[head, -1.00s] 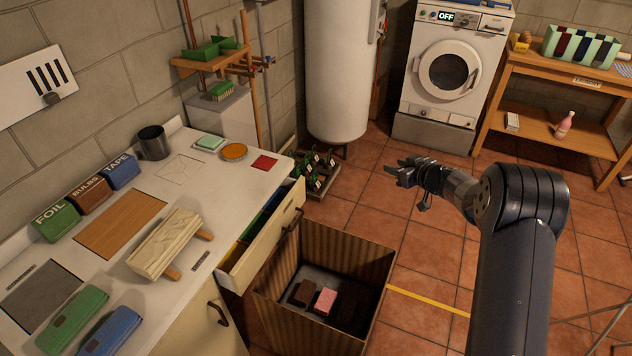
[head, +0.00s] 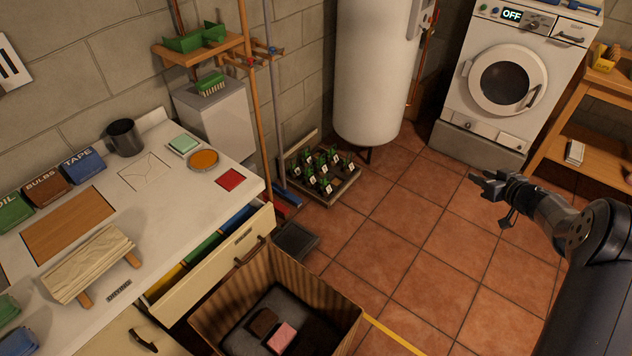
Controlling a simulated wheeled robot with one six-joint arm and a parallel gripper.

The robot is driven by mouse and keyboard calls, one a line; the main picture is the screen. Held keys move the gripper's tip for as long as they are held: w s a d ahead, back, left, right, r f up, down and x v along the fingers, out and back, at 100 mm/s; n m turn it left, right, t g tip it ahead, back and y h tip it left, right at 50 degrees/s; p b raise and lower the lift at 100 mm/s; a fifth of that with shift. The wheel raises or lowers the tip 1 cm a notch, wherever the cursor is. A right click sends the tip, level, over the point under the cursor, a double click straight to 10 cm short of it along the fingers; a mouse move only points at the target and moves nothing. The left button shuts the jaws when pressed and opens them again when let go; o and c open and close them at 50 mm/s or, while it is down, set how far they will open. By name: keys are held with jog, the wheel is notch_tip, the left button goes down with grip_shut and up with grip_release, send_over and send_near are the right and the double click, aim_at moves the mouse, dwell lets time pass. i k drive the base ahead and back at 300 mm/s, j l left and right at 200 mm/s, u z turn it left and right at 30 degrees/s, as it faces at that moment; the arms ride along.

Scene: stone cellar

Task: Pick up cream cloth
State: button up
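A cream cloth (head: 90,262) with folds lies draped over a small wooden rack on the white worktop, at the left of the head view. Its whole upper side shows; the rack's wooden feet stick out below it. My gripper (head: 476,186) is in the air over the tiled floor at the right, far from the cloth. Its fingers look spread, with nothing between them.
An open drawer (head: 215,270) juts from the worktop (head: 185,205). A plant tray (head: 320,185) stands on the floor. The tiled floor (head: 430,255) at centre right is mostly clear.

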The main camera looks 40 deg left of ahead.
aim_at(83, 266)
jog(key=i+l+u, duration=0.1)
jog(key=i+u, duration=0.25)
jog(key=i, duration=0.95)
jog(key=i+u, duration=0.5)
jog(key=u, duration=0.2)
jog(key=i+u, duration=0.45)
jog(key=u, duration=0.35)
jog(key=i+j+u, duration=0.1)
jog(key=u, duration=0.35)
jog(key=i+u, duration=0.15)
jog(key=u, duration=0.35)
jog(key=i+u, duration=0.1)
jog(key=u, duration=0.35)
jog(key=i+u, duration=0.3)
jog(key=u, duration=0.2)
jog(key=i+l+u, duration=0.2)
jog(key=u, duration=0.3)
jog(key=i, duration=0.1)
